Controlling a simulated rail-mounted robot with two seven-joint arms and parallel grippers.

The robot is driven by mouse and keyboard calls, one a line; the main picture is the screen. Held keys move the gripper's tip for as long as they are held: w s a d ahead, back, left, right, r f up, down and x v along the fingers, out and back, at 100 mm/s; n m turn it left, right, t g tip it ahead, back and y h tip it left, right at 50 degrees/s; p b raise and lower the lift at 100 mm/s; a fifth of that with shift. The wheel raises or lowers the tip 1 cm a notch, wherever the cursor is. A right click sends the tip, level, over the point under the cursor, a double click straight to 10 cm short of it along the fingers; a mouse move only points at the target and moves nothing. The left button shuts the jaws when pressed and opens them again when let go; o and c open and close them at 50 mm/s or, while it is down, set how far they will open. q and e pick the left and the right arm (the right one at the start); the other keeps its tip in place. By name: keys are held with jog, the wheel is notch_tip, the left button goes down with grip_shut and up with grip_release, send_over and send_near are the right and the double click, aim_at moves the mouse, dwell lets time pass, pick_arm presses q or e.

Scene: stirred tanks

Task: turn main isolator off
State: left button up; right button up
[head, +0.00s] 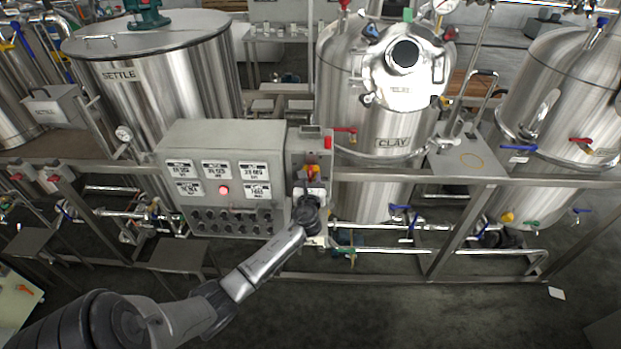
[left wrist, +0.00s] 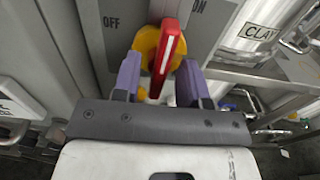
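The main isolator is a red handle (left wrist: 167,52) on a yellow round base (left wrist: 146,42), on a grey box face marked OFF at left and ON at right. The handle stands nearly upright in the left wrist view, its top leaning a little right towards ON. In the head view the isolator (head: 312,172) is on the narrow box right of the meter panel. My left gripper (left wrist: 158,84) is open, its two purple fingers on either side of the handle's lower part with visible gaps. In the head view my left gripper (head: 308,192) is just below the isolator. My right gripper is out of view.
The meter panel (head: 222,143) with several displays and knobs stands left of the isolator box (head: 300,150). A metal rail (head: 400,177) runs to the right. The SETTLE tank (head: 165,75) and CLAY tank (head: 385,120) stand behind. Pipes and valves lie below.

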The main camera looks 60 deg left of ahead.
pick_arm(q)
jog(key=shift+w+a, duration=0.3)
jog(key=shift+a, duration=0.15)
jog(key=c, duration=0.7)
